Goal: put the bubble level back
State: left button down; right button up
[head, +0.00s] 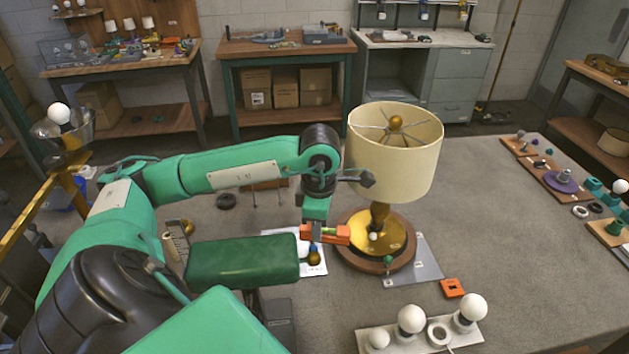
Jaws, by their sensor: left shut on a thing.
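My left gripper (325,238) is at the end of the green arm, left of the lamp's base and above the table. It is shut on a small orange bar with a yellow-green part, which looks like the bubble level (341,235). The bar is small and partly covered by the jaws. The table lamp (395,165) stands upright with a cream shade and a round wooden base (347,257) with a gold top. The held bar's right end overlaps the base's left rim in the picture; I cannot tell if they touch. My right gripper is not in view.
A white sheet (288,238) lies below the gripper, with a blue and gold piece (314,256) over it. A grey plate (426,268) and an orange square (452,288) lie by the lamp. A bulb holder (460,335) stands at the front.

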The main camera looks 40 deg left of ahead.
pick_arm(q)
jog(key=a+n, duration=0.1)
jog(key=s+a+n, duration=0.1)
jog(key=n, duration=0.1)
jog(key=shift+r, duration=0.1)
jog(key=shift+s, duration=0.1)
notch_tip(320, 180, down, 15)
jog(key=p, duration=0.4)
jog(key=shift+r, duration=0.1)
notch_tip(320, 180, down, 5)
jog(key=shift+r+p, duration=0.1)
jog(key=shift+p, duration=0.5)
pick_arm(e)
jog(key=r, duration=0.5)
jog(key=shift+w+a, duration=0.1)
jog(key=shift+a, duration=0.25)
pick_arm(q)
jog(key=shift+f, duration=0.25)
